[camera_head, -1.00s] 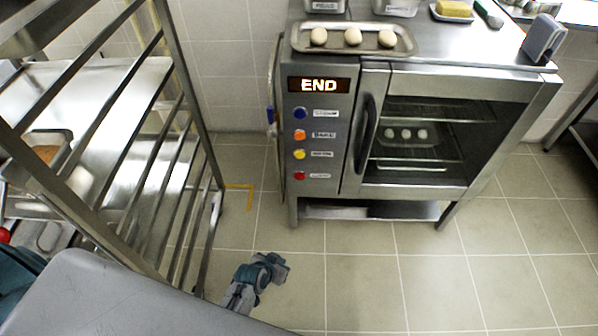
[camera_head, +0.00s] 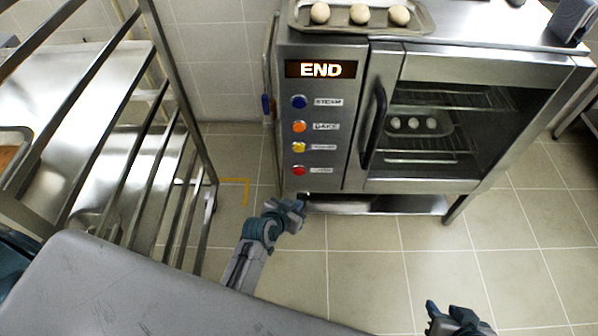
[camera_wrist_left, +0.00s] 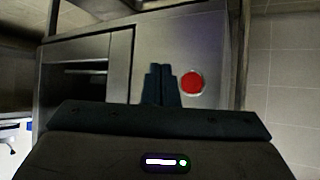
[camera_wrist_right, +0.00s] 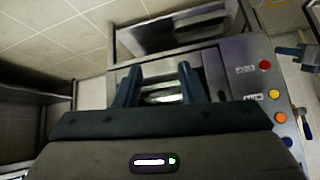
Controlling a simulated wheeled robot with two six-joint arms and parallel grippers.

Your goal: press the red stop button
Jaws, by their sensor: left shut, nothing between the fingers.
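The red button (camera_head: 298,171) is the lowest in a column on the oven's front panel. It also shows in the left wrist view (camera_wrist_left: 193,83), just right of the fingertips, and in the right wrist view (camera_wrist_right: 264,65). My left gripper (camera_head: 302,204) is shut and empty, just below the red button in the head view. I see no contact with the button. My right gripper (camera_head: 452,310) is at the lower right of the head view. Its fingers are apart and empty in the right wrist view (camera_wrist_right: 158,84).
The oven (camera_head: 420,187) has a display reading END (camera_head: 321,69). Blue (camera_head: 299,102), orange (camera_head: 299,127) and yellow (camera_head: 299,148) buttons sit above the red one. A vertical door handle (camera_head: 374,125) is to their right. A metal rack (camera_head: 180,75) stands left. Floor before the oven is clear.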

